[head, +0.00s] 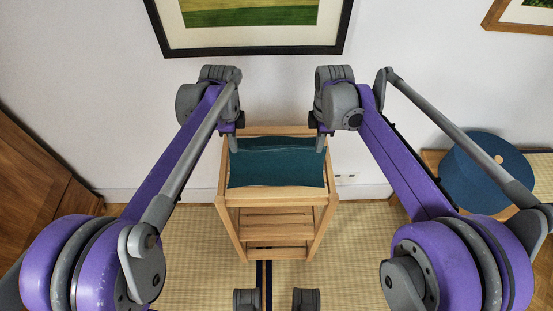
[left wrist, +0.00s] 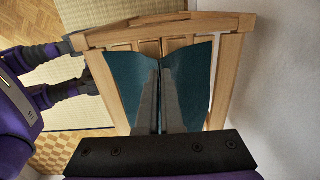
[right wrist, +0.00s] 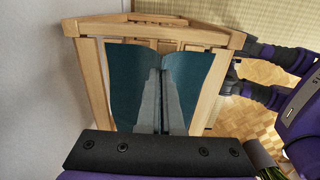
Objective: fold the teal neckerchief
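The teal neckerchief (head: 277,165) is spread between my two grippers over the top of a small wooden stand (head: 275,197). Its upper edge sags slightly between them in the head view. My left gripper (head: 234,145) is at its upper left and my right gripper (head: 320,143) at its upper right. In the left wrist view the fingers (left wrist: 161,68) are together with cloth (left wrist: 196,85) creased at their tips. In the right wrist view the fingers (right wrist: 163,72) are likewise closed on the cloth (right wrist: 130,80). Whether the cloth's lower part touches the stand is unclear.
The stand has slatted shelves below its top. A white wall with framed pictures (head: 255,25) is close behind. A round blue object (head: 485,175) sits at the right, and a wooden cabinet (head: 35,190) at the left. Tatami floor (head: 190,250) surrounds the stand.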

